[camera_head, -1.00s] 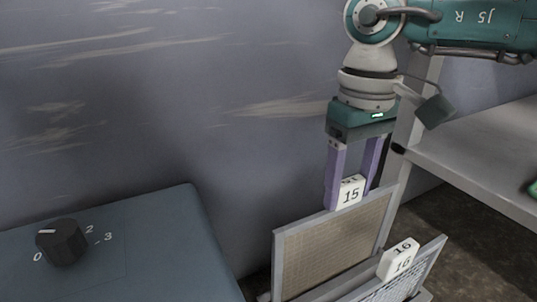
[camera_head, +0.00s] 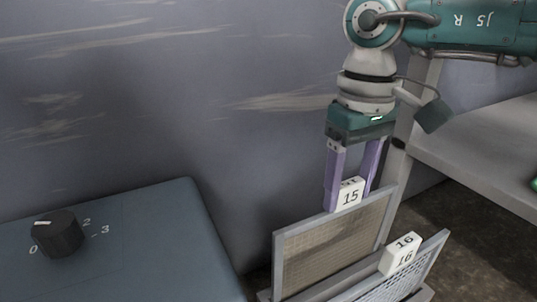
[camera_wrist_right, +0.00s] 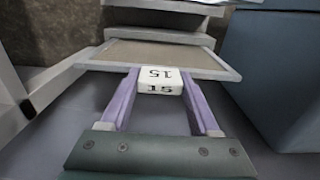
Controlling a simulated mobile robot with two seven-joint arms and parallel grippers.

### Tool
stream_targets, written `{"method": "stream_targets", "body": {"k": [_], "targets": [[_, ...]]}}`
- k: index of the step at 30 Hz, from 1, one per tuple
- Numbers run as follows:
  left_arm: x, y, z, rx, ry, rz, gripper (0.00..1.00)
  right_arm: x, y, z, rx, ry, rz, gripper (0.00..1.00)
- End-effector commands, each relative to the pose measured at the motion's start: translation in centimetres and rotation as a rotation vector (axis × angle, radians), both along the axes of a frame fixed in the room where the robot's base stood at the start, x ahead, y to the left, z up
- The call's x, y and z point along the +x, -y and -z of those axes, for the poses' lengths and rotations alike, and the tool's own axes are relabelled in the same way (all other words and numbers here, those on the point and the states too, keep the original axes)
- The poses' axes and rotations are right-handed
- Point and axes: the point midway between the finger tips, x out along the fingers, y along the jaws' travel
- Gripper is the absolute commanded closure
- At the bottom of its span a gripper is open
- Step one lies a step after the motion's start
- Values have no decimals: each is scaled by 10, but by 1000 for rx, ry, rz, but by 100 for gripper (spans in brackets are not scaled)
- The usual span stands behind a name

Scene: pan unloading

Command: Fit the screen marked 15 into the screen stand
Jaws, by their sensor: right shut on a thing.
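The screen marked 15 (camera_head: 332,248) is a grey-framed panel with tan mesh, standing upright with its white label block (camera_head: 349,195) on top. My right gripper (camera_head: 350,203) is shut on that block from above; the wrist view shows the purple fingers on both sides of the block (camera_wrist_right: 160,82). The screen's lower edge is at the screen stand (camera_head: 427,296), of which little shows; I cannot tell how deep it sits. The screen marked 16 (camera_head: 385,286) stands in front, to the right, with its own white block. My left gripper is not in view.
A blue-grey cabinet (camera_head: 140,245) with a black dial (camera_head: 57,234) stands at the left. A grey shelf (camera_head: 485,150) is at the right, behind a pale post. A grey wall is close behind the screens.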

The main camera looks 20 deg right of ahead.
Motion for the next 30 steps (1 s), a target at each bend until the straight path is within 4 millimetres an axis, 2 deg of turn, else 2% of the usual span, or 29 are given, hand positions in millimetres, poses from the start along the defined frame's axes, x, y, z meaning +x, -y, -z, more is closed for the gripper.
{"method": "stream_targets", "body": {"k": [30], "targets": [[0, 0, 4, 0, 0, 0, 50, 0, 0, 14, 0, 1, 0, 96]]}}
